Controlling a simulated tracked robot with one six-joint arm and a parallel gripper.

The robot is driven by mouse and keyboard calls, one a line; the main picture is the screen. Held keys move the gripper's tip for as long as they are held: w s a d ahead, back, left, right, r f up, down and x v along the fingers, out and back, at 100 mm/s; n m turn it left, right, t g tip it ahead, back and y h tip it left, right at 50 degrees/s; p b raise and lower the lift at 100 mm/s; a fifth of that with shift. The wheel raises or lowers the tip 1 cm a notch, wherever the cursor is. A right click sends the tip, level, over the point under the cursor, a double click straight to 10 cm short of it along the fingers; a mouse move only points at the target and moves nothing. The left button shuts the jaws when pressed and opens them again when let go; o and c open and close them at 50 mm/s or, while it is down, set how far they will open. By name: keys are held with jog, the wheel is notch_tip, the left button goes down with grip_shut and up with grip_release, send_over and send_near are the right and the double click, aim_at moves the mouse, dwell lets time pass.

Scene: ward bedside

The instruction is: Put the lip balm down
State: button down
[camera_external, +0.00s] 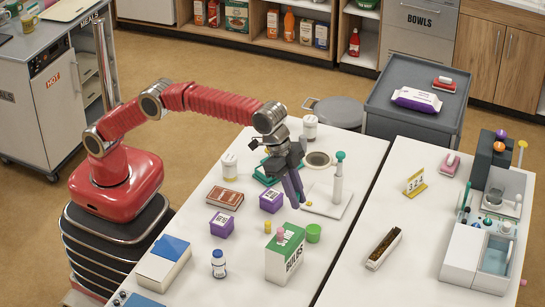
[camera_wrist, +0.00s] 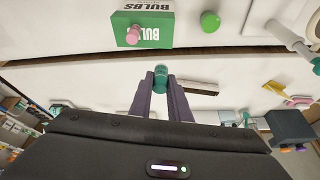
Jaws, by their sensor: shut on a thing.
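In the wrist view the lip balm (camera_wrist: 161,79), a small teal cylinder, sits between the two dark fingertips of my gripper (camera_wrist: 161,84), which is shut on it. In the outside view my gripper (camera_external: 298,195) points down over the near white table, just left of a white stand with a teal knob (camera_external: 338,180).
A green-and-white bulbs box (camera_external: 284,262) with a pink item on top stands in front. A green cylinder (camera_external: 313,234) is beside it. The second table holds a brown-filled tray (camera_external: 384,248).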

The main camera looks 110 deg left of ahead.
jog(key=shift+f, duration=0.1)
jog(key=shift+f, duration=3.05)
jog(key=shift+f, duration=1.85)
jog(key=shift+f, duration=0.1)
jog(key=c, duration=1.7)
grip_release()
jog(key=shift+o, duration=0.2)
jog(key=v, duration=1.2)
